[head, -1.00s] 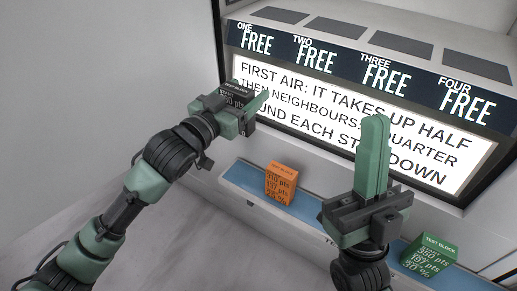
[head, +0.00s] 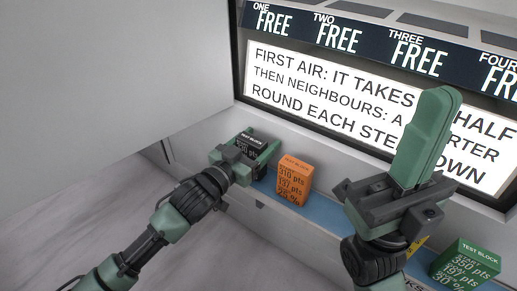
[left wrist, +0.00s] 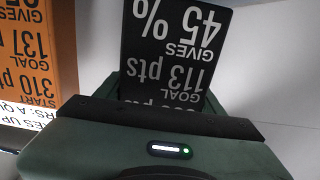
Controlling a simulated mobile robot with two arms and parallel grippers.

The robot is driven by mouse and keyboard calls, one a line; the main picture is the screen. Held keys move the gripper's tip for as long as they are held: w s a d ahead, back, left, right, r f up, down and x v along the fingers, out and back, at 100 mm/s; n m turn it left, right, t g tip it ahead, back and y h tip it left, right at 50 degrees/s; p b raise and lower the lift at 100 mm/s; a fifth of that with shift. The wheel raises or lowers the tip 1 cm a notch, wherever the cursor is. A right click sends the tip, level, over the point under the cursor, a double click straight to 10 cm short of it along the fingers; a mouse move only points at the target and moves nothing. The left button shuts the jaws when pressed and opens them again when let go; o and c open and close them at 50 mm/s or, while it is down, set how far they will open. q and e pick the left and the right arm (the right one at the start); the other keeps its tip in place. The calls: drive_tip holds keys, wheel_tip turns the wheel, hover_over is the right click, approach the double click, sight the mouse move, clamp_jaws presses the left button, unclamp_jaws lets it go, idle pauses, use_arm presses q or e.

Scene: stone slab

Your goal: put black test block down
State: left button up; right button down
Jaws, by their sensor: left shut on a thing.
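The black test block (head: 252,142) is in my left gripper (head: 246,158), which is shut on it. In the head view the block is at the left end of the blue strip, left of the orange block; I cannot tell whether its base touches anything. The left wrist view shows the black block (left wrist: 175,50) upside down in the picture, its white print readable, beyond the gripper body. My right gripper (head: 425,130) points up in front of the screen, with no block visible in it; whether its fingers are apart is unclear.
The orange block (head: 294,180) stands close right of the black one on the blue strip (head: 325,210). A yellow block (head: 416,246) is mostly hidden behind my right gripper. A green block (head: 465,262) stands further right. The lit text screen (head: 330,85) rises behind, below slots marked FREE.

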use_arm(q)
drive_tip(key=shift+f, duration=0.25)
drive_tip(key=shift+f, duration=0.1)
drive_tip(key=o, duration=1.9)
drive_tip(key=shift+f, duration=0.1)
drive_tip(key=shift+o, duration=0.2)
